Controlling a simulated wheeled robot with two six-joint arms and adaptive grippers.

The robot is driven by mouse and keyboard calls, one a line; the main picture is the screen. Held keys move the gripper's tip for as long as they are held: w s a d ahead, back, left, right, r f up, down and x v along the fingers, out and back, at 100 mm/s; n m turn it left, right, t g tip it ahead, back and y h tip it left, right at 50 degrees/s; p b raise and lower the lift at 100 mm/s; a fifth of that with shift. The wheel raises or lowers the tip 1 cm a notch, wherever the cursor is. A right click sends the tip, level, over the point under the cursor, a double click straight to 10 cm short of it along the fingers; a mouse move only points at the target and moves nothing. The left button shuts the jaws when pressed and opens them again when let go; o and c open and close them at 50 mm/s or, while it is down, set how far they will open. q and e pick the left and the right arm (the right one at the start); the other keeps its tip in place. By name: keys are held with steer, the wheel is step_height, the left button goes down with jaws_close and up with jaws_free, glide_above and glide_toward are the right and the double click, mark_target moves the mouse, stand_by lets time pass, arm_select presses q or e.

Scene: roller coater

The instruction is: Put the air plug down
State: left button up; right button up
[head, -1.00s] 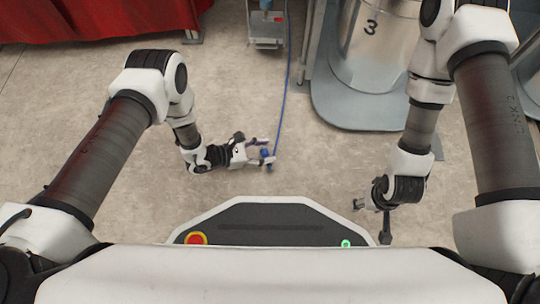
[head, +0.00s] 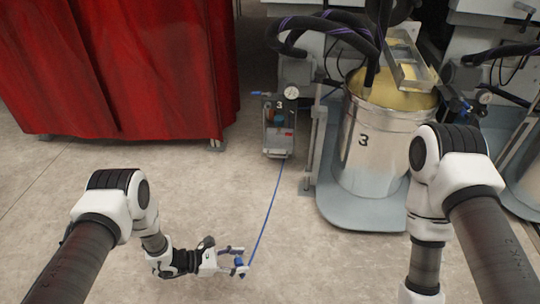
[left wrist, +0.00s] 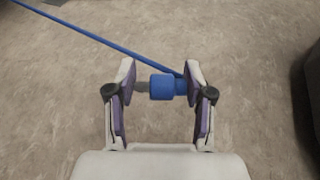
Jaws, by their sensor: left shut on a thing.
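The air plug (left wrist: 162,87) is a small blue cylinder with a grey tip, and a blue hose (left wrist: 90,36) runs from it. My left gripper (left wrist: 158,86) is shut on the plug, one finger on each side of it. In the head view my left gripper (head: 240,261) holds the plug over bare floor, and the hose (head: 265,215) stretches up to a small unit (head: 279,128) marked 3 with a gauge. Whether the plug touches the floor, I cannot tell. My right gripper is out of the frame.
A large metal drum (head: 375,150) marked 3 stands on a grey base (head: 350,212) at right. Red curtains (head: 120,65) hang at upper left. A post (head: 317,140) stands beside the drum. The floor around my left gripper is clear.

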arm_select(q)
steer(key=w+a+r+n+t+p, duration=0.1)
steer(key=w+a+r+p, duration=0.2)
steer(key=r, duration=0.7)
steer(key=w+a+r+n+t+y+p, duration=0.15)
steer(key=w+a+r, duration=0.25)
steer(key=r, duration=0.7)
steer(key=w+a+r+n+t+p, duration=0.1)
steer(key=w+a+r+p, duration=0.25)
steer(key=r, duration=0.65)
steer(key=s+a+r+t+p, duration=0.1)
steer(key=s+r+p, duration=0.15)
steer(key=r, duration=0.35)
steer(key=s+a+r+p, duration=0.1)
steer(key=s+r, duration=0.2)
steer(key=r, duration=0.3)
steer(key=s+d+f, duration=0.2)
steer(key=s+d, duration=0.1)
steer(key=s, duration=0.6)
step_height(320, 180, up, 31)
steer(key=p, duration=3.8)
steer(key=shift+s+r+g, duration=0.15)
steer(key=shift+s+g, duration=0.2)
steer(key=shift+s, duration=0.05)
steer(key=shift+d, duration=0.15)
